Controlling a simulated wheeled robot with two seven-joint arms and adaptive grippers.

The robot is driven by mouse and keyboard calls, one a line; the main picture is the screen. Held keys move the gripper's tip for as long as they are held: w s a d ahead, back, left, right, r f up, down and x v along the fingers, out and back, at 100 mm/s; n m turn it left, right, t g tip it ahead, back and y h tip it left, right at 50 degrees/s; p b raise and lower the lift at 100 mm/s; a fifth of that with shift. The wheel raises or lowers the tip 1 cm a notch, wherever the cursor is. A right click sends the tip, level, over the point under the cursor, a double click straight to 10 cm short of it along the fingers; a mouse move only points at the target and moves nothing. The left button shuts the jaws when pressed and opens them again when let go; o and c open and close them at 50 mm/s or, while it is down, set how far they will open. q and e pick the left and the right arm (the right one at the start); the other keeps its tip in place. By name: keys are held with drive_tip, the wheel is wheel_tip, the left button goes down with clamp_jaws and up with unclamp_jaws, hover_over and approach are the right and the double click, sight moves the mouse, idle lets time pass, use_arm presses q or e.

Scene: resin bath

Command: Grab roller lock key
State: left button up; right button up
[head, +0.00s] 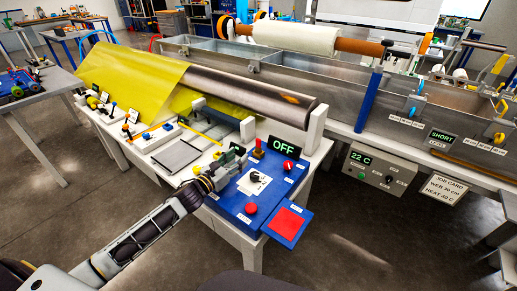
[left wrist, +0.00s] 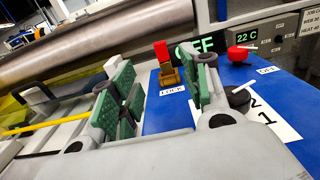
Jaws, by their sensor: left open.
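The roller lock key (head: 258,149) appears as a small red-topped piece on the blue control panel, left of the OFF display. In the left wrist view the key (left wrist: 161,51) has a red top and stands upright in a brass-coloured base behind a label reading LOCK. My left gripper (head: 228,166) is low over the panel's left edge, short of the key. In the left wrist view its green-padded fingers (left wrist: 160,95) are apart with nothing between them, and the key shows beyond the gap. My right gripper is not in view.
The blue panel (head: 228,205) also carries a black selector knob (head: 255,177), a red knob (head: 288,165) and a red button (head: 251,208). A large dark roller (head: 250,88) with yellow sheet (head: 130,80) lies behind. A long metal bath (head: 330,85) stands further back.

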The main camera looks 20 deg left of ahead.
sight(257, 142)
use_arm(q)
drive_tip(key=shift+x, duration=4.25)
drive_tip(key=shift+w, duration=0.1)
drive_tip(key=shift+x, duration=2.5)
drive_tip(key=shift+f, duration=0.1)
drive_tip(key=shift+c, duration=0.3)
clamp_jaws()
